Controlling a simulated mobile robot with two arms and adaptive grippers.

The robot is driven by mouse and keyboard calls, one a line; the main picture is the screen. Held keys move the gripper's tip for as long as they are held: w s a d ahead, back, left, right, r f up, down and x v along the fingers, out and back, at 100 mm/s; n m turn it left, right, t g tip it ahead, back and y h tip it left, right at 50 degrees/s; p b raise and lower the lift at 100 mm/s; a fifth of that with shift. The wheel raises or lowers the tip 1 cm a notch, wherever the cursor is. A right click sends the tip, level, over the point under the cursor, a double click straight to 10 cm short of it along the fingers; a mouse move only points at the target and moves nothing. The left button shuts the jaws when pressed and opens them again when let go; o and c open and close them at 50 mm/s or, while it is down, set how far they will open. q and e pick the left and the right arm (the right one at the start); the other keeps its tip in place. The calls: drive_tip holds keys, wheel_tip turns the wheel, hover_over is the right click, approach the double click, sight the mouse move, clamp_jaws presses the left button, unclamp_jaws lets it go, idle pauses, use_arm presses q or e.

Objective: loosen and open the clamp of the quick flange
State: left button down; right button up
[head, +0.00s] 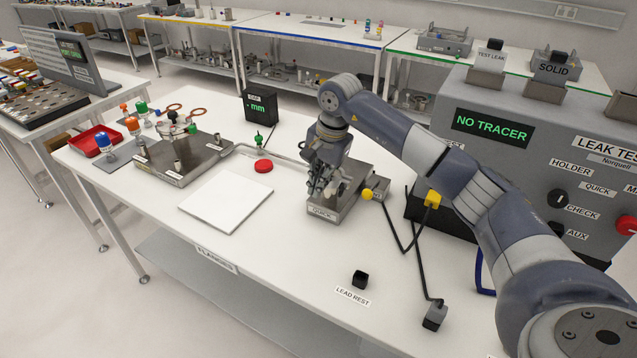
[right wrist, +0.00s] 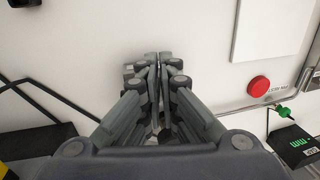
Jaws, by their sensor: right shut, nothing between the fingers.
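The quick flange's grey metal base (head: 345,205), with a label reading QUICK on its front edge, stands on the white table. My right gripper (head: 322,188) is directly over this base, fingers pointing down. The fingers and arm hide most of the flange, so I cannot make out the clamp or whether it is open. In the right wrist view the gripper's fingers (right wrist: 158,58) are shut together with nothing between them, and they cover what lies beneath. I cannot tell whether they touch the flange. My left gripper is not in view.
A small box with a yellow knob (head: 367,194) adjoins the base on the right, with a black cable nearby. A white plate (head: 228,201) and a red disc (head: 263,166) lie to the left. The leak tester (head: 540,170) stands at right.

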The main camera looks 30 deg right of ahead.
drive_tip(key=shift+o, duration=1.4)
drive_tip(key=shift+f, duration=0.15)
drive_tip(key=shift+w, duration=0.1)
wheel_tip(320, 180, up, 12)
drive_tip(key=s+d, duration=0.1)
drive_tip(key=s, duration=0.1)
drive_tip(key=shift+d+f, duration=0.15)
drive_tip(key=shift+f, duration=0.05)
